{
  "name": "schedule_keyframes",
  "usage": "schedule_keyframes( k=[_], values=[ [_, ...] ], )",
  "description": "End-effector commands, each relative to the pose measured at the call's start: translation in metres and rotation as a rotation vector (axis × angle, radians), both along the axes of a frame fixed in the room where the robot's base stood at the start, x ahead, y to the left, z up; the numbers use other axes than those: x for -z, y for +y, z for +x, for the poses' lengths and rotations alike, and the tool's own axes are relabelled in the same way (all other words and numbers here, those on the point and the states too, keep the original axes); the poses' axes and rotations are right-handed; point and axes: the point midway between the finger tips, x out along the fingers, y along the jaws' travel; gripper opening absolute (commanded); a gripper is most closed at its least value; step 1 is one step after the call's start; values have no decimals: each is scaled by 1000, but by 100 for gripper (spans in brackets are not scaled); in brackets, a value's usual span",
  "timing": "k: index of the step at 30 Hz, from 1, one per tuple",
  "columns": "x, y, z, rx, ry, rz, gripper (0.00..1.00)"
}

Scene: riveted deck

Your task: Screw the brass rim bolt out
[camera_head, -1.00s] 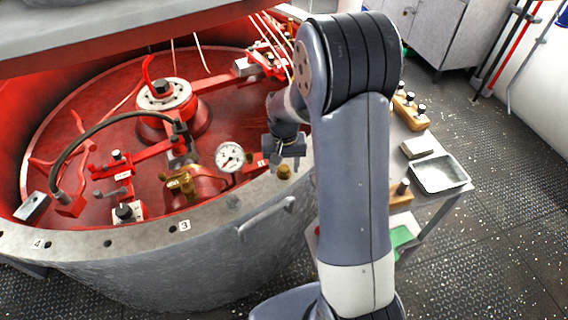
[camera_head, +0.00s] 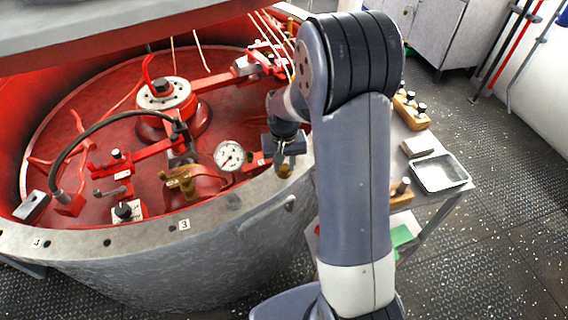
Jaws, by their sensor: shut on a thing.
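The brass rim bolt (camera_head: 285,171) stands on the grey rim (camera_head: 225,213) of the round red-lined vessel, to the right of the pressure gauge. My gripper (camera_head: 285,160) points down over the bolt and is shut on its head. The lower part of the bolt shows just below the fingers. I cannot tell how far its thread sits in the rim.
A pressure gauge (camera_head: 229,156) and brass valve (camera_head: 181,182) stand left of my gripper. A curved handle (camera_head: 266,217) is on the vessel's outer wall. A side table holds a metal tray (camera_head: 440,173) and wooden blocks (camera_head: 410,111). A raised lid (camera_head: 120,35) overhangs the vessel.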

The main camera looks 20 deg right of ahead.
Motion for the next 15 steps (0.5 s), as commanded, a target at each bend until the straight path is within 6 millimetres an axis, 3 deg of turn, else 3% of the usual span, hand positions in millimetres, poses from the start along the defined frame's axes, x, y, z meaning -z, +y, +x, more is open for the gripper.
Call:
schedule_keyframes(
  k=[6,15],
  values=[
    [1,0,1,-155,-2,0,5],
    [0,0,0,-197,-2,0,5]
  ],
)
